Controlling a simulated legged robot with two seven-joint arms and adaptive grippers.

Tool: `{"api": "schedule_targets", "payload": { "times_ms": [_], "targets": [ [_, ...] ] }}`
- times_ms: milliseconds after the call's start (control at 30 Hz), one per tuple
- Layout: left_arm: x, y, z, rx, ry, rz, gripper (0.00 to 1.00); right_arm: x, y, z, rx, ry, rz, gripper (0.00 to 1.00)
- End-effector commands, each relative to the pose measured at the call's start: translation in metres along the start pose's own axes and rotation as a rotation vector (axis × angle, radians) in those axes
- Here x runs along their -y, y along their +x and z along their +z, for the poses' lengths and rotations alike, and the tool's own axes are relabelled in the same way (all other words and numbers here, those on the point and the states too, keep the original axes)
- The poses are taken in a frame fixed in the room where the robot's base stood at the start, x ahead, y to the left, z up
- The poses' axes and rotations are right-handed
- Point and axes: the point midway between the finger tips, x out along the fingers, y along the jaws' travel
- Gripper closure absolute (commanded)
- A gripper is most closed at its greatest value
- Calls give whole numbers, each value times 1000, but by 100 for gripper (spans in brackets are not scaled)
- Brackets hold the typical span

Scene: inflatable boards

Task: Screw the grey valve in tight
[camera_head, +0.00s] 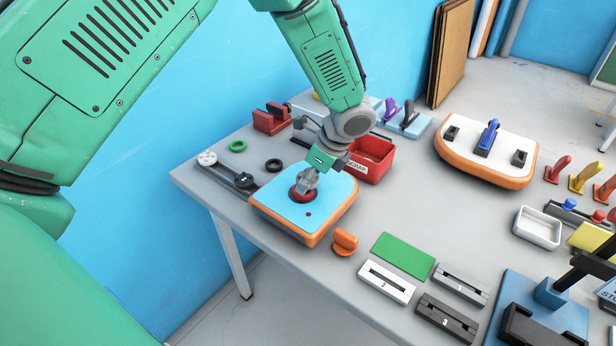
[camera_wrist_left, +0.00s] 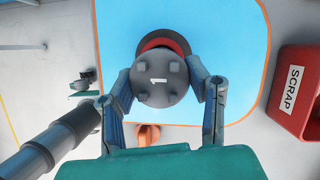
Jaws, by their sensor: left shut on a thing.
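The grey valve (camera_wrist_left: 160,78) is a round knob with bumps on its rim and a "1" on top. It sits over a red ring (camera_head: 297,193) on the blue-topped board with orange sides (camera_head: 277,208). My left gripper (camera_head: 307,180) reaches down from above and is shut on the valve, one finger on each side in the left wrist view (camera_wrist_left: 162,88). The valve looks upright over the ring; its thread and seat are hidden beneath it. My right gripper is not in view.
A red SCRAP bin (camera_head: 371,158) stands right behind the board. An orange knob (camera_head: 344,241) lies at its front right corner. Black (camera_head: 274,165) and green (camera_head: 237,146) rings lie behind it on the left. A white-topped board (camera_head: 485,165) stands farther right.

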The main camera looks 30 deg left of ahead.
Motion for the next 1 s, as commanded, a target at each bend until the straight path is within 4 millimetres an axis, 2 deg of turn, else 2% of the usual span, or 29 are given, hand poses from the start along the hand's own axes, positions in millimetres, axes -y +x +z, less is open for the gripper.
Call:
{"api": "schedule_targets", "payload": {
  "times_ms": [233,667,1000],
  "targets": [
    [0,5,6,-8,-1,3,83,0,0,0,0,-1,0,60],
    [0,-2,-1,2,-1,0,83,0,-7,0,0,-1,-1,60],
    [1,3,4,-4,-1,1,83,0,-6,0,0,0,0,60]
  ]
}}
